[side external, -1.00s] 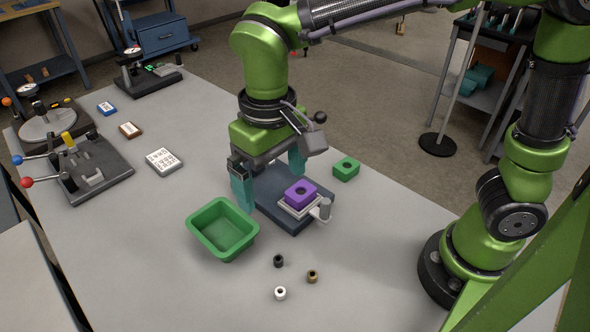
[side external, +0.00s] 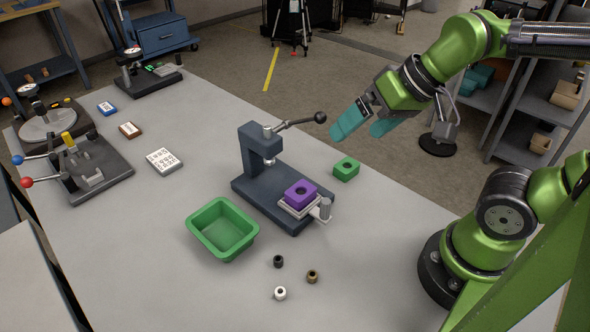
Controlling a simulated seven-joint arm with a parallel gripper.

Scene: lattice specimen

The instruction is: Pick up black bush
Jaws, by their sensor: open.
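The black bush (side external: 278,261) is a small dark ring standing on the grey table near its front. A brass-coloured bush (side external: 312,276) stands to its right and a white bush (side external: 280,293) stands just in front of it. My gripper (side external: 358,130) is open and empty, with teal fingers. It is raised at the upper right, well away from the bushes, and its fingers point to the left and down.
A press with a lever (side external: 262,170) stands mid-table, with a purple block (side external: 300,193) in its fixture. A green bin (side external: 221,228) is left of the bushes. A green block (side external: 346,169) lies behind right. The table around the bushes is clear.

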